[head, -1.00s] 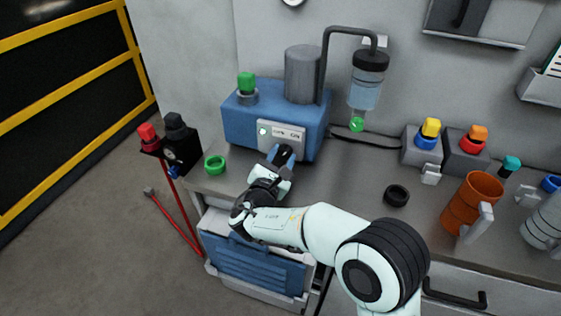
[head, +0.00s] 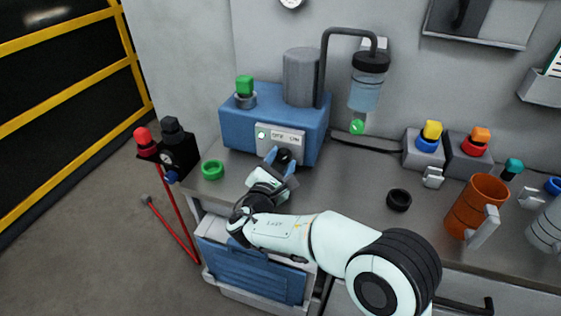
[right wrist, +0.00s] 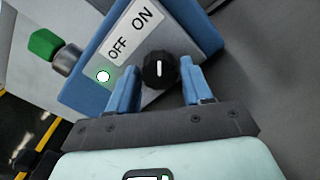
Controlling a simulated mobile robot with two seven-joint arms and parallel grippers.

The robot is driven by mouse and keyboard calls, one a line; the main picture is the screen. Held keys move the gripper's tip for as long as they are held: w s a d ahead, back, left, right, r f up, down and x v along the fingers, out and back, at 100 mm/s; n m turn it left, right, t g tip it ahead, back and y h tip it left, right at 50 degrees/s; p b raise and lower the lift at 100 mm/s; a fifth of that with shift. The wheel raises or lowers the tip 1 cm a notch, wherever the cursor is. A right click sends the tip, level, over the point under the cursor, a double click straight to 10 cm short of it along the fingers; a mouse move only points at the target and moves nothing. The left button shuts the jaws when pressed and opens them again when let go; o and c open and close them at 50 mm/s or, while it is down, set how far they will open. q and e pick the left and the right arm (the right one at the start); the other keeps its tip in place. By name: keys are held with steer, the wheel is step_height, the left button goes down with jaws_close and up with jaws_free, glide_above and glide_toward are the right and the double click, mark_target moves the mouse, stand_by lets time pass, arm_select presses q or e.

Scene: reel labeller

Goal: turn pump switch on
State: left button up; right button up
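The pump (head: 235,128) is a blue box at the back of the bench, with a pale front panel and a black round switch knob (head: 283,156). In the right wrist view the knob (right wrist: 159,70) has a white mark that points up, closer to the ON word than to OFF on the label (right wrist: 130,34). A small round light (right wrist: 103,76) is lit beside OFF. My right gripper (head: 281,163) is at the knob. Its blue fingers (right wrist: 157,82) are open, one each side of the knob, with gaps showing. My left gripper is not in view.
A green ring (head: 213,170) and a black ring (head: 399,199) lie on the bench (head: 345,185). An orange mug (head: 474,207) stands at the right. A clear bottle (head: 366,95) hangs from the pump's pipe. A red stand (head: 182,225) is left of the bench.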

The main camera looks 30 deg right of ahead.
steer(key=shift+o, duration=0.8)
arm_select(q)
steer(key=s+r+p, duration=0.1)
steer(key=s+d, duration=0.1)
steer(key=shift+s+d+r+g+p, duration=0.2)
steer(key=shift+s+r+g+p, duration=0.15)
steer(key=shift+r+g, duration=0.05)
arm_select(e)
steer(key=v, duration=1.3)
steer(key=shift+a, duration=0.2)
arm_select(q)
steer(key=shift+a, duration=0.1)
arm_select(e)
steer(key=shift+s, duration=0.15)
